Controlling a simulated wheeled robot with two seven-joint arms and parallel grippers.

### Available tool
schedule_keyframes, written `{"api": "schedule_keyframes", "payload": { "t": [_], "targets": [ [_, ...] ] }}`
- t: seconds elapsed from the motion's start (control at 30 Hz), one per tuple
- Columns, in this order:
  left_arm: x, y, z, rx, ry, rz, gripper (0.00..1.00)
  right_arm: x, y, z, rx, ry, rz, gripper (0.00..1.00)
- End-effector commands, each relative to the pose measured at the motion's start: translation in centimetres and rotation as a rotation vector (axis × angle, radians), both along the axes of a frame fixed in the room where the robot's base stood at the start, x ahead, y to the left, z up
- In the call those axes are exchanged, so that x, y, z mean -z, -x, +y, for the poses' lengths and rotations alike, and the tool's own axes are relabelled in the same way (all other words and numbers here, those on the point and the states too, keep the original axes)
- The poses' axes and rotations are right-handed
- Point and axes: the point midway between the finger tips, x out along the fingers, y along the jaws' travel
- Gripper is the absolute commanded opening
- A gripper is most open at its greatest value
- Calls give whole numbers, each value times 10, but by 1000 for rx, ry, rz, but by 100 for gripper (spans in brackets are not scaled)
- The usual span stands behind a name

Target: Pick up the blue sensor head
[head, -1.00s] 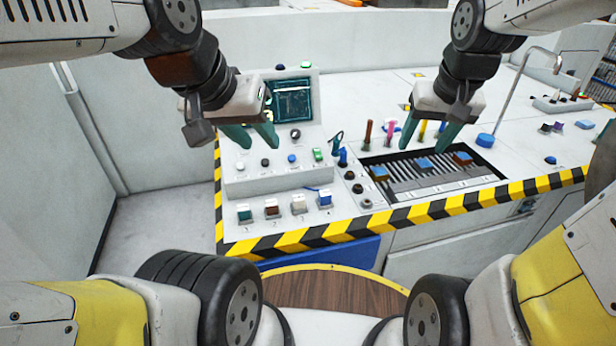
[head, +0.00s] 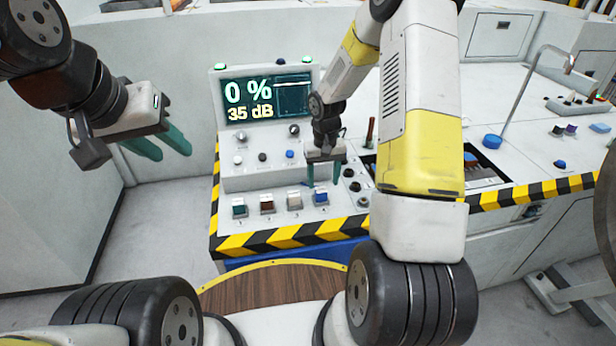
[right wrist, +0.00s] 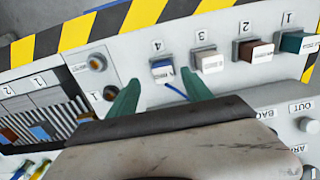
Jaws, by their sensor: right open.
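My right gripper (head: 324,176) is open over the control panel, its fingers pointing down above the block row. In the right wrist view, its two green fingers (right wrist: 160,92) stand apart, with a thin blue line between them. The blue-marked block numbered 4 (head: 320,198) sits in front of the fingers; it also shows in the right wrist view (right wrist: 162,70). My left gripper (head: 160,146) is open and empty, off the panel's left side.
A lit display (head: 262,100) reads 0 % and 35 dB. Teal (head: 239,207), brown (head: 267,203) and white (head: 294,200) blocks line the panel. My right arm hides much of the slatted tray (right wrist: 45,115). A bent metal rod (head: 520,95) rises at right.

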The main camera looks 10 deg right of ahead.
Motion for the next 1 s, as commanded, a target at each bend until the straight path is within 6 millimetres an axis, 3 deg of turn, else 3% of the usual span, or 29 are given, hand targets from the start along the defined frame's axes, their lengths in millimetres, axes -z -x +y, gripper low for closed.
{"api": "schedule_keyframes", "payload": {
  "t": [0.33,0.67,0.97,1.0],
  "targets": [
    [0,0,0,0,0,0,36,48,-5,6,-2,0,2,58],
    [0,0,0,0,0,0,36,56,-5,6,0,0,-1,58],
    [0,0,0,0,0,0,36,55,-5,6,0,0,-1,1],
    [0,0,0,0,0,0,36,55,-5,6,0,0,-1,0]
  ]
}}
